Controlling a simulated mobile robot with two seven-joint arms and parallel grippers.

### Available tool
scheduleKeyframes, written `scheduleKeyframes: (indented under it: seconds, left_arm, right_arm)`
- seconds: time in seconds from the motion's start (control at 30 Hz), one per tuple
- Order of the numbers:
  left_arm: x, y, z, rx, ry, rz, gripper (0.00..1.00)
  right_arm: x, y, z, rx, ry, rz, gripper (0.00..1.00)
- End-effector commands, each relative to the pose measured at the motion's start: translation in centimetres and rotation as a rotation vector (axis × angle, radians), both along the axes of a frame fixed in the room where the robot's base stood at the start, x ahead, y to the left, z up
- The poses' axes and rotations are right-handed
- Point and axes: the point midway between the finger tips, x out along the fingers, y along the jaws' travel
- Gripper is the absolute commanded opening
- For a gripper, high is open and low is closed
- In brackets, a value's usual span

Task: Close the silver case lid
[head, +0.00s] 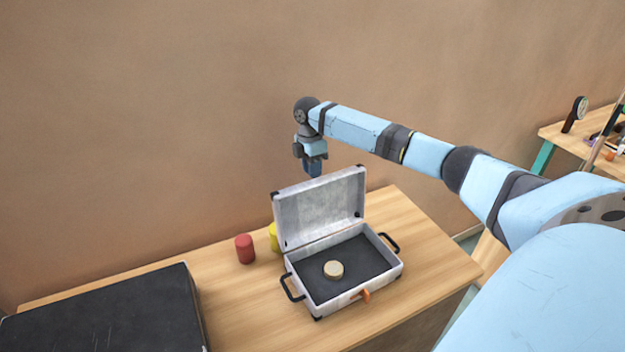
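The silver case (345,302) stands open on the wooden table, with a dark lining inside. Its lid (320,207) stands up at the back edge, roughly upright. A small round tan object (333,269) lies inside the case. The case has a black handle at each side and an orange latch at the front. My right gripper (313,172) is behind and above the top edge of the lid, pointing down. Its fingertips are small and partly hidden by the lid, so I cannot tell whether it is open. My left gripper is not in view.
A red cylinder (244,249) and a yellow cylinder (274,237), partly hidden by the lid, stand left of the case. A large black case (110,312) takes up the table's left end. The wooden table (440,262) is clear to the right.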

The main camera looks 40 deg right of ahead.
Motion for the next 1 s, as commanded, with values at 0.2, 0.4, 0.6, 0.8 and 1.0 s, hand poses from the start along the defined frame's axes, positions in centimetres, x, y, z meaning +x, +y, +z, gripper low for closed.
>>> scheduleKeyframes:
  seconds: [0.2,0.4,0.6,0.8,1.0]
  left_arm:
    - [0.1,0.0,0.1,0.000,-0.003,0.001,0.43]
    - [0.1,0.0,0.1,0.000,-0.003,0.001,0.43]
    - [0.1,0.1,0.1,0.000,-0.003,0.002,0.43]
    - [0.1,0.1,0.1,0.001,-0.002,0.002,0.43]
    - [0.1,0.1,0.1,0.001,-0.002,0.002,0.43]
  right_arm:
    - [-0.4,0.1,-3.0,-0.001,0.001,-0.001,0.23]
    - [-0.5,0.1,-3.8,-0.001,-0.001,0.000,0.23]
    - [-0.5,0.1,-3.9,-0.001,-0.001,0.000,0.23]
    - [-0.5,0.1,-3.9,-0.001,-0.001,0.000,0.00]
    - [-0.4,0.1,-3.8,-0.002,-0.004,0.000,0.00]
